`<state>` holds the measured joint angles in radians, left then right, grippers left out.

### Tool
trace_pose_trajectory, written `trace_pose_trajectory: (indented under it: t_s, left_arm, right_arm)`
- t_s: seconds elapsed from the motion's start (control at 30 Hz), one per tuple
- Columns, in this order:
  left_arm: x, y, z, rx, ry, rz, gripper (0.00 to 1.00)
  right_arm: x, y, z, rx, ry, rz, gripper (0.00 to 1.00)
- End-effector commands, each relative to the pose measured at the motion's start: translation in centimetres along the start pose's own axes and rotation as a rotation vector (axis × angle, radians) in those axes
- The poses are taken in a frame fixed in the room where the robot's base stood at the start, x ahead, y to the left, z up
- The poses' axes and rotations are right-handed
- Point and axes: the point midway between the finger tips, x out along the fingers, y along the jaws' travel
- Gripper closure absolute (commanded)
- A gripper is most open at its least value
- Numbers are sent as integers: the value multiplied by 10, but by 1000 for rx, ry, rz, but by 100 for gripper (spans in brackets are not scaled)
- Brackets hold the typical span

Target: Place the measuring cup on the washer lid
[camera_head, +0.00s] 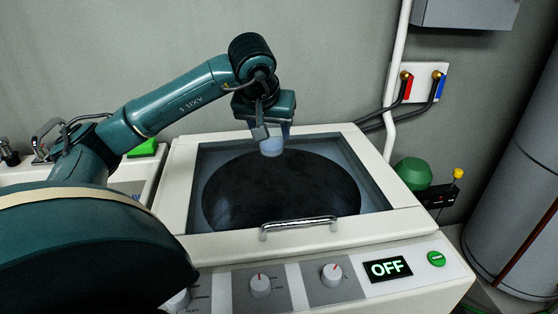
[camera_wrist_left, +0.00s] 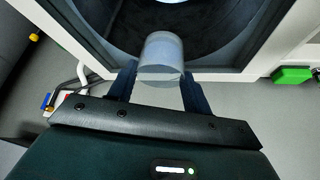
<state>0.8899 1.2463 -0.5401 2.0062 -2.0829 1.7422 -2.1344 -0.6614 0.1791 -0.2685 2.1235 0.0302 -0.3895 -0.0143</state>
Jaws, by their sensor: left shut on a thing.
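The measuring cup (camera_head: 271,147) is a small, pale translucent cup held over the far part of the washer lid. My left gripper (camera_head: 272,132) comes down from above and is shut on it. In the left wrist view the cup (camera_wrist_left: 161,56) sits between the two dark fingers of my left gripper (camera_wrist_left: 158,85). The washer lid (camera_head: 400,196) has a white frame, a glass pane over a dark round drum and a chrome handle (camera_head: 298,226) at its front edge. Whether the cup touches the glass, I cannot tell. My right gripper is not in view.
The front panel has knobs (camera_head: 260,285), an OFF display (camera_head: 388,269) and a green button (camera_head: 436,258). A sink with a green block (camera_head: 143,148) stands at the left. Hoses and a pipe (camera_head: 397,80) run behind the washer. A grey tank (camera_head: 515,190) stands at the right.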

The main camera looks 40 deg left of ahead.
Motion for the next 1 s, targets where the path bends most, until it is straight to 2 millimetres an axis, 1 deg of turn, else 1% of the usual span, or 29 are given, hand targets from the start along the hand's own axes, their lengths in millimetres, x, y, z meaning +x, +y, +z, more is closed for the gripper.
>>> trace_pose_trajectory:
  t_s: [0.03,0.13,0.2,0.37,0.53,0.63,0.87,1.0]
  left_arm:
    - [12,-1,8,2,-6,-5,76]
    - [28,-1,17,3,-6,-6,76]
    - [36,-1,22,3,-5,-4,76]
    - [48,0,28,2,-3,-3,76]
    - [69,0,41,2,-4,-3,76]
    - [75,-1,44,1,-1,-3,76]
    - [76,0,44,1,0,-1,76]
    - [80,0,46,1,0,-1,76]
  right_arm:
    - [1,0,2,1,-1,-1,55]
    - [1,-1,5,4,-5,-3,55]
    - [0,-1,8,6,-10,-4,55]
    - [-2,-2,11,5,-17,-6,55]
    - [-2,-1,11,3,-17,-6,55]
    - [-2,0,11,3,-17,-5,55]
    - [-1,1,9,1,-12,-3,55]
    - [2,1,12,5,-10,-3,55]
